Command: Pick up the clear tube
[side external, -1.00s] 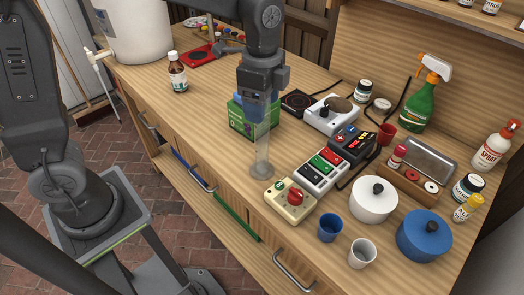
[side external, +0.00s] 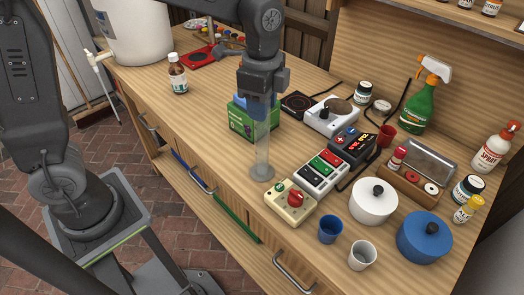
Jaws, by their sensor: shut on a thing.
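The clear tube (side external: 262,158) is a see-through cylinder with a round, wider foot. It stands upright near the front edge of the wooden bench. My gripper (side external: 259,112) points straight down over it and is shut on its upper part. The foot appears to be at bench level; I cannot tell whether it touches the wood. The tube's top is hidden by the gripper.
A green box (side external: 239,120) stands just behind my gripper. A cream box with a red knob (side external: 290,203) and a device with coloured buttons (side external: 321,171) are close on the right. A brown bottle (side external: 177,73) stands left. The bench left of the tube is clear.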

